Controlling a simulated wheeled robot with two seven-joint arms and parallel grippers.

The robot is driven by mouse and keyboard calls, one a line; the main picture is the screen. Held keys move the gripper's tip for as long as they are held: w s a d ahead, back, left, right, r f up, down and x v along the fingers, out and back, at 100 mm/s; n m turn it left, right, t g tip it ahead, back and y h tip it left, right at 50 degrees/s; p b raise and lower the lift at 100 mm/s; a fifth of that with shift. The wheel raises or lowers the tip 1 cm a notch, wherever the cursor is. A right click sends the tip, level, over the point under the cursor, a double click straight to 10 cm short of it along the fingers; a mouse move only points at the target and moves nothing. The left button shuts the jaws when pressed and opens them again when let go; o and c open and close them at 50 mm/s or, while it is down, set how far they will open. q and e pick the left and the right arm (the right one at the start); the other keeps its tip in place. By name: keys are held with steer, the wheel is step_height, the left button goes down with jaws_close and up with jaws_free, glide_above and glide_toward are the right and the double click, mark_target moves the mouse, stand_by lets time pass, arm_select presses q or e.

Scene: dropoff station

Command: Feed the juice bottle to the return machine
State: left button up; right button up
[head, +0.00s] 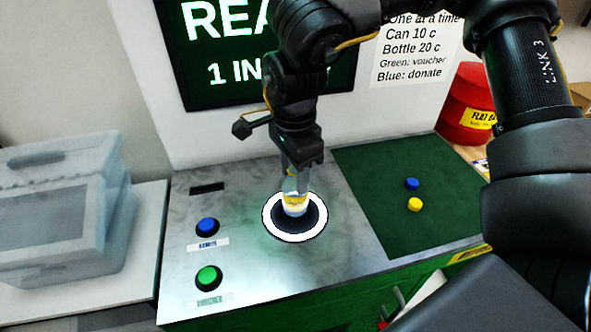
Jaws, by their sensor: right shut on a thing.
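The juice bottle (295,204) is clear with a yellow and white label. It is at the white-ringed round dark opening (313,230) in the return machine's grey top (340,258). It looks upright; I cannot tell how far its lower end is in the opening. My right gripper (297,170) points down from above and is shut on the bottle's upper part, which it partly hides. The machine's screen (262,70) shows green-lit white text, partly covered by my right arm. My left gripper is not in view.
A blue button (207,227) and a green button (208,278) are left of the opening. A blue cap (412,184) and a yellow cap (415,204) lie on the green mat (370,170). A lidded clear box (65,215) stands left, a red bin (468,100) at right.

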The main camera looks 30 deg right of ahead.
mark_target(295, 196)
steer(key=shift+f, duration=0.25)
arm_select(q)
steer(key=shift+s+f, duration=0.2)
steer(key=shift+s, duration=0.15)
arm_select(e)
steer(key=shift+r, duration=0.1)
arm_select(q)
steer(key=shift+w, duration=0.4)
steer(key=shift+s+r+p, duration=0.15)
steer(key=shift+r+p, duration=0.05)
steer(key=shift+p, duration=0.15)
arm_select(e)
steer(key=shift+f, duration=0.4)
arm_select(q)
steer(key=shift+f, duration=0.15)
arm_select(e)
steer(key=shift+f, duration=0.7)
stand_by(1.1)
arm_select(q)
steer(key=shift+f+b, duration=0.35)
steer(key=shift+b, duration=0.2)
arm_select(e)
steer(key=shift+f, duration=0.6)
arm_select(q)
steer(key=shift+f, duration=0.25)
arm_select(e)
steer(key=shift+f, duration=0.35)
